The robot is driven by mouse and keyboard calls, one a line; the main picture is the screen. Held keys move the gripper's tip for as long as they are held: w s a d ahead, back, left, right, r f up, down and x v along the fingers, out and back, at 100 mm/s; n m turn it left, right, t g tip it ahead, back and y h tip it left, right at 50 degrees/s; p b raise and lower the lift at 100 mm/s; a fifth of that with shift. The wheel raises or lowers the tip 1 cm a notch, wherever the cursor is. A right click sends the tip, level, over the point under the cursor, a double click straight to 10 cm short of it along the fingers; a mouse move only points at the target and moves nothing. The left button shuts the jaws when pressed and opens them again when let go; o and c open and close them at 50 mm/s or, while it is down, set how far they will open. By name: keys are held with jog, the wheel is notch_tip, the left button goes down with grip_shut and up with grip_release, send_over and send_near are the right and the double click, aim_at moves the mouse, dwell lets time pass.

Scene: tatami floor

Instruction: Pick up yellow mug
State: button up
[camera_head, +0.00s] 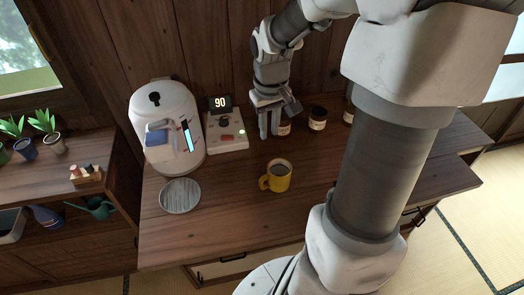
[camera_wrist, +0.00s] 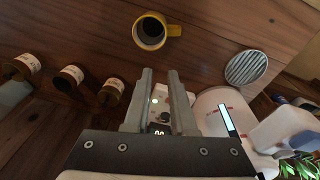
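The yellow mug (camera_head: 276,177) stands upright on the wooden counter, with dark contents and its handle toward the left in the head view. It also shows at the top of the wrist view (camera_wrist: 151,31), its handle toward the right there. My gripper (camera_head: 269,134) is above the back of the counter, behind the mug and apart from it. In the wrist view my gripper's fingers (camera_wrist: 160,72) are parallel with a gap between them, and nothing is held. The mug lies beyond the fingertips.
A white water boiler (camera_head: 165,128) and a control panel reading 90 (camera_head: 226,132) stand at the back left. Small labelled jars (camera_head: 318,118) stand at the back, near my gripper. A round grey slatted plate (camera_head: 180,196) lies left of the mug. The counter around the mug is clear.

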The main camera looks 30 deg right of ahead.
jog(key=s+a+f+n+g, duration=0.1)
jog(key=s+a+f, duration=0.1)
jog(key=a, duration=0.1)
jog(key=b, duration=0.5)
send_over(261, 188)
jog(key=shift+y, duration=0.3)
jog(key=f, duration=1.1)
jog(key=shift+w, duration=0.2)
jog(key=shift+w+d+f+b, duration=0.1)
jog(key=shift+f+b, duration=0.55)
jog(key=shift+f, duration=0.8)
jog(key=shift+d+f+b, duration=0.1)
jog(key=shift+f+b, duration=0.5)
jog(key=shift+f, duration=0.85)
grip_shut()
